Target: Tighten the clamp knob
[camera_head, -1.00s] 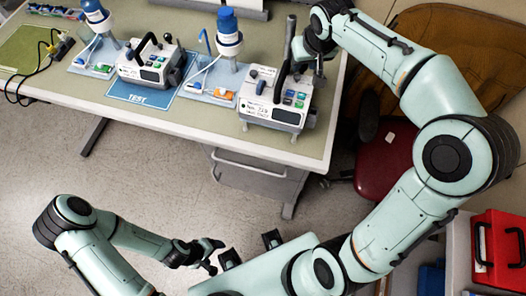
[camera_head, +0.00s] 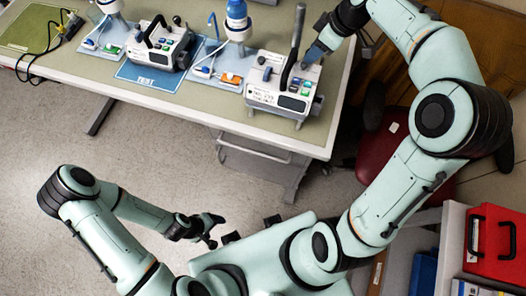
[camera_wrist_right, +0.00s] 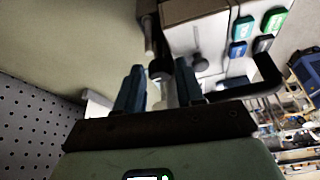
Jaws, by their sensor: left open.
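The right-hand infusion pump (camera_head: 278,97) stands on the table with a dark upright bar (camera_head: 294,45) at its top. My right gripper (camera_head: 313,56) points down at the pump's back right corner, just right of the bar. In the right wrist view its two blue fingers (camera_wrist_right: 160,92) are apart, with a small rounded grey part, perhaps the clamp knob (camera_wrist_right: 156,69), just beyond and partly between them. I cannot tell whether they touch it. The pump's coloured buttons (camera_wrist_right: 258,30) show at the upper right. My left gripper (camera_head: 212,231) is open and empty, away from the table.
A second pump (camera_head: 160,45) stands on the blue TEST mat (camera_head: 150,78). A dark red chair (camera_head: 385,150) is right of the table. A red case (camera_head: 495,245) is at lower right.

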